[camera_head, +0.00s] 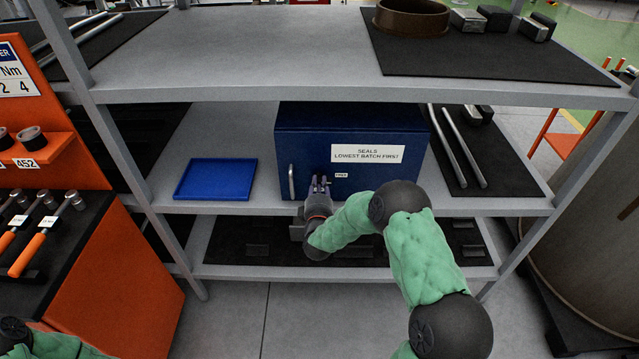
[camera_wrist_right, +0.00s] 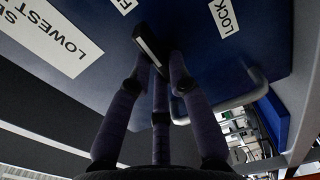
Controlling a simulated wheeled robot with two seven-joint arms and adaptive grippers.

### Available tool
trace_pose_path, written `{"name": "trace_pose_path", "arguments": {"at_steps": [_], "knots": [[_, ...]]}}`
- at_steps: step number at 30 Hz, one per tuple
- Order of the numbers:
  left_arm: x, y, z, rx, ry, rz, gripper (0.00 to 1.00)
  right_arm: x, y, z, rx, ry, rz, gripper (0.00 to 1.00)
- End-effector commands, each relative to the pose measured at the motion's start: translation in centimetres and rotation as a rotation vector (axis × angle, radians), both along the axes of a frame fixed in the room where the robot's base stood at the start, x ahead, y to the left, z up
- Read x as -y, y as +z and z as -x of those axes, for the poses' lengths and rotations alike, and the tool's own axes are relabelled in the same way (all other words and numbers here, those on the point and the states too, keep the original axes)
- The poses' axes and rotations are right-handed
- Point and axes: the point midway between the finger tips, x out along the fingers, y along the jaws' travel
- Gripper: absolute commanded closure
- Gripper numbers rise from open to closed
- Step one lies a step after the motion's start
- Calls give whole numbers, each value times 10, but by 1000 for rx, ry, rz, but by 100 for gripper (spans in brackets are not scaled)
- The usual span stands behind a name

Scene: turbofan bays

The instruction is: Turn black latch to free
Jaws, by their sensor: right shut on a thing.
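The blue seals cabinet (camera_head: 300,135) stands on the middle shelf, with a white label on its front. My right gripper (camera_head: 320,184) is at the lower left of this front. In the right wrist view the black latch (camera_wrist_right: 149,46) is a short dark bar at a slant on the blue face, and my right gripper's fingers (camera_wrist_right: 160,75) are shut on it. A small label reading LOCK (camera_wrist_right: 224,17) lies to one side of the latch; another, cut off, starts with F. The fingers hide the latch in the head view. My left gripper is out of view.
A silver handle (camera_head: 291,183) is on the cabinet front, left of my gripper. A blue tray (camera_head: 216,179) lies on the shelf to the left. Metal rods (camera_head: 463,148) lie on a dark mat to the right. The upper shelf's edge (camera_head: 330,93) runs above the cabinet.

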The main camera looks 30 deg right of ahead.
Motion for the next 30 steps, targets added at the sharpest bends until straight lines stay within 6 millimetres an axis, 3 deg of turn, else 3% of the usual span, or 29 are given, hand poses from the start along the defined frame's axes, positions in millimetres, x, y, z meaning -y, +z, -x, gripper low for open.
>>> {"name": "trace_pose_path", "arguments": {"at_steps": [20,21,24,30], "knots": [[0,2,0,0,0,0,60,-1,-1,0,-37,2,57,100],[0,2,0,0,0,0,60,-1,-1,0,-37,2,57,78],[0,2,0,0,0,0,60,-1,-1,0,-37,2,56,56],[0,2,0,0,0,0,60,-1,0,0,-35,1,56,56]]}}
